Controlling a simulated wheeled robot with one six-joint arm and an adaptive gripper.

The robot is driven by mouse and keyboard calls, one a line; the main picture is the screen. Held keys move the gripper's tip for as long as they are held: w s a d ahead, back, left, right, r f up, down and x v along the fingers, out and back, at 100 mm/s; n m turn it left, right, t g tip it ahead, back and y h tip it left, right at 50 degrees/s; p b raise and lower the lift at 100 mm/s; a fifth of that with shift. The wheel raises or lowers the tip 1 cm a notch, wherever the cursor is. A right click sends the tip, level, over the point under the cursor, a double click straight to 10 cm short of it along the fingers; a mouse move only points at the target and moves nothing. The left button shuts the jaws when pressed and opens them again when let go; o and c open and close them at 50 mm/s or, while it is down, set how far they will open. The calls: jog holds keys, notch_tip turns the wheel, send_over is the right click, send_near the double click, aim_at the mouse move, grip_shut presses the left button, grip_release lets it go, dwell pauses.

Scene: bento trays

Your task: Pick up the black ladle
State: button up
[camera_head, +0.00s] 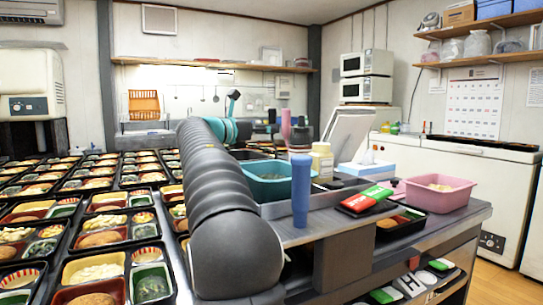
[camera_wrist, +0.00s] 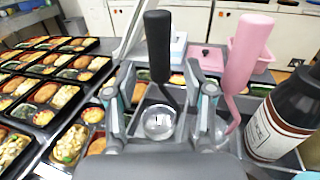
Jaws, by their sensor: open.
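The black ladle (camera_wrist: 158,45) shows in the wrist view with its thick black handle upright and its shiny bowl (camera_wrist: 158,122) low in a grey container. My gripper (camera_wrist: 160,88) is open, with one finger on each side of the ladle in the picture. I see a gap between each finger and the ladle; how deep it sits between them is hard to tell. A pink-handled ladle (camera_wrist: 248,52) stands just right of the right finger, its bowl partly hidden by that finger. In the head view I cannot make out the black ladle or the fingertips clearly.
A dark bottle with a white label (camera_wrist: 275,132) stands close on the right. Rows of filled bento trays (camera_wrist: 45,118) lie to the left. In the head view a teal bin (camera_head: 268,185), a blue bottle (camera_head: 301,190) and a pink tub (camera_head: 440,194) crowd the counter.

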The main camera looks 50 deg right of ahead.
jog(key=d, duration=0.2)
jog(key=shift+s+d, duration=0.1)
jog(key=shift+d, duration=0.25)
grip_shut()
jog(key=shift+r, duration=0.1)
